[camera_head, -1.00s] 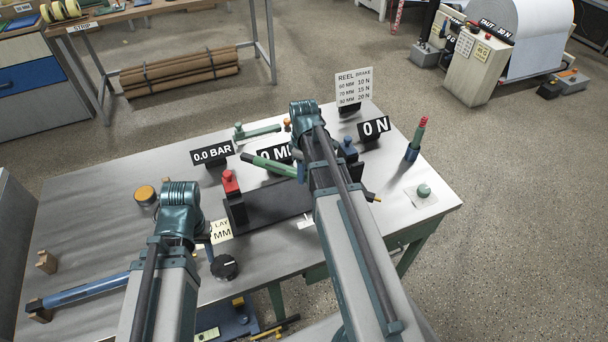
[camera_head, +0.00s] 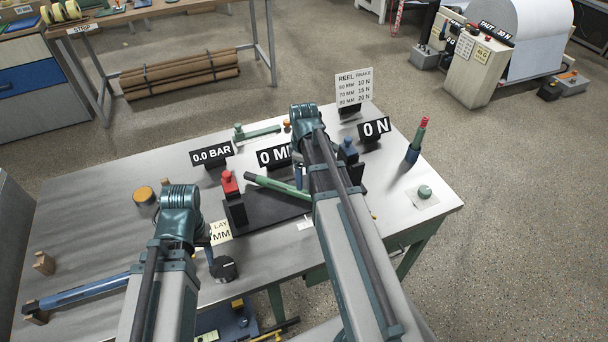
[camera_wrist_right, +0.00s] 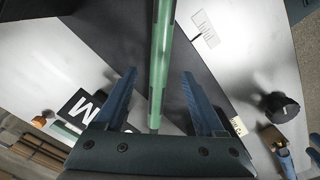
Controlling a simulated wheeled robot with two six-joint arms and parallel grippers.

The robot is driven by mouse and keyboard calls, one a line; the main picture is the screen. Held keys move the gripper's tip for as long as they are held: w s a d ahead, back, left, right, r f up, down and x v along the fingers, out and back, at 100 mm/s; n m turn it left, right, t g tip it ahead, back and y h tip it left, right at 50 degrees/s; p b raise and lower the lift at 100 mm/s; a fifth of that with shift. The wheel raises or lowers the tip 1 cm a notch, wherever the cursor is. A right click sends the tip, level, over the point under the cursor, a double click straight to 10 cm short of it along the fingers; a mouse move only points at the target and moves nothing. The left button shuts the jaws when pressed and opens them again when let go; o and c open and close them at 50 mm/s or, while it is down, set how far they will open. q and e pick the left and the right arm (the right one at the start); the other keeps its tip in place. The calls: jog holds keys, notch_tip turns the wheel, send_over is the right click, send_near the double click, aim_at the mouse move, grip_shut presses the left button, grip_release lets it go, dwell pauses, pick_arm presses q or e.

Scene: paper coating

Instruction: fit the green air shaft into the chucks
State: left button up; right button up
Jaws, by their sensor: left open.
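The green air shaft (camera_head: 277,187) lies slanted across the line of the chucks, above or on the dark base plate (camera_head: 262,212). Its right part is hidden by my right arm. The red-topped chuck (camera_head: 230,184) stands left of the shaft; the blue-topped chuck (camera_head: 347,151) shows partly behind my right arm. In the right wrist view, the shaft (camera_wrist_right: 160,65) runs between the fingers of my right gripper (camera_wrist_right: 157,95), with a gap on both sides. My left gripper (camera_head: 208,238) is open, mostly hidden behind its wrist, left of the red-topped chuck.
Signs "0.0 BAR" (camera_head: 211,154) and "0 N" (camera_head: 376,128) stand behind the chucks. A black knob (camera_head: 224,268) is near the front edge. A blue shaft (camera_head: 85,292) lies on the left.

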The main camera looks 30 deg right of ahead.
aim_at(304, 191)
jog(key=shift+r, duration=0.1)
notch_tip(304, 191, up, 13)
jog(key=p, duration=1.3)
jog(key=s+a+m, duration=0.1)
jog(key=s+a, duration=0.3)
jog(key=a, duration=0.3)
jog(key=s+a+m, duration=0.2)
jog(key=s+a, duration=0.3)
jog(key=a, duration=0.3)
jog(key=s+a+m+h, duration=0.1)
jog(key=s+a, duration=0.3)
jog(key=a, duration=0.4)
jog(key=shift+s+m, duration=0.3)
jog(key=shift+s, duration=0.05)
